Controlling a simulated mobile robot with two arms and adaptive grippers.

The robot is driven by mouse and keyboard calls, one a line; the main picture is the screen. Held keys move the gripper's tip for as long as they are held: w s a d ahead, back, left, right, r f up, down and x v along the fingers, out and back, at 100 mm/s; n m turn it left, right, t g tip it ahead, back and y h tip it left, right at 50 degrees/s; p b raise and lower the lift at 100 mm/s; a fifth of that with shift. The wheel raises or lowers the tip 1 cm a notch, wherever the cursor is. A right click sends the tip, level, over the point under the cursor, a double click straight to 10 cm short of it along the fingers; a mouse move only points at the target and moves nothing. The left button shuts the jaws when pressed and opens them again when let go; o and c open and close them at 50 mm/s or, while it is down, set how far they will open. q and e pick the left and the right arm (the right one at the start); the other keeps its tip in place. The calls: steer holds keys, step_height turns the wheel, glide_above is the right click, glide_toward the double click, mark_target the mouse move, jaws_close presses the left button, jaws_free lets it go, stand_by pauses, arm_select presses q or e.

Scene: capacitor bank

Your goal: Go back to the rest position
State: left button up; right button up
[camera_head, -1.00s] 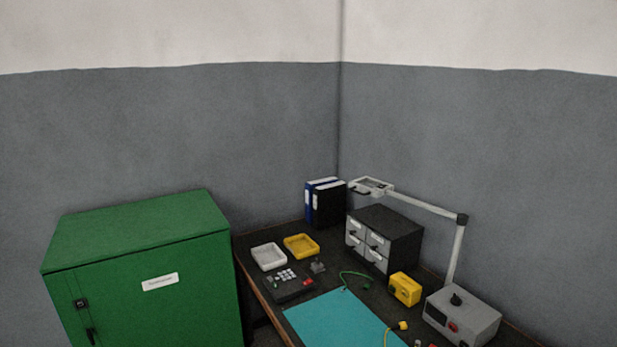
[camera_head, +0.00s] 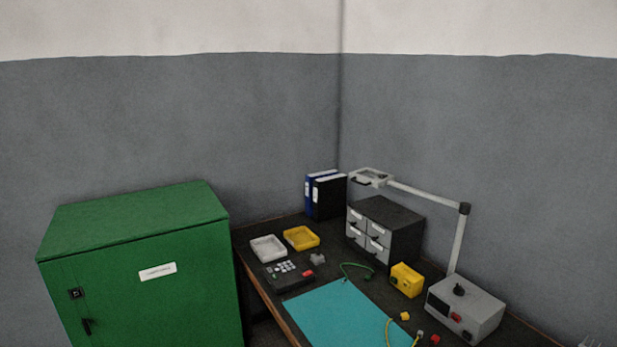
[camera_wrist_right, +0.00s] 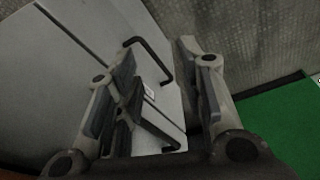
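My right gripper (camera_wrist_right: 158,58) fills the middle of the right wrist view. Its two fingers are apart, and I see nothing held between them. Behind the fingers is a pale grey panel (camera_wrist_right: 70,75) with a black bar handle (camera_wrist_right: 153,52). A second dark bar shows lower down, partly hidden by the left finger. I cannot tell how far the fingers are from the panel. Neither gripper shows clearly in the head view, and my left gripper is in no view.
A green cabinet (camera_head: 150,260) stands left of a dark workbench. The bench holds a teal mat (camera_head: 335,315), white tray (camera_head: 268,258), yellow tray (camera_head: 301,246), drawer unit (camera_head: 400,228), lamp (camera_head: 458,240) and grey device (camera_head: 465,320). Green floor (camera_wrist_right: 270,125) shows in the wrist view.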

steer(key=s+d+f+b, duration=0.1)
steer(key=s+f+b, duration=0.1)
steer(key=s+f, duration=0.7)
steer(key=s+d+f+g+b, duration=0.1)
steer(key=s+d+f+b, duration=0.1)
steer(key=s+f, duration=0.7)
step_height(320, 180, down, 7)
steer(key=shift+r+b, duration=0.1)
steer(key=shift+b, duration=0.35)
steer(key=shift+d, duration=0.1)
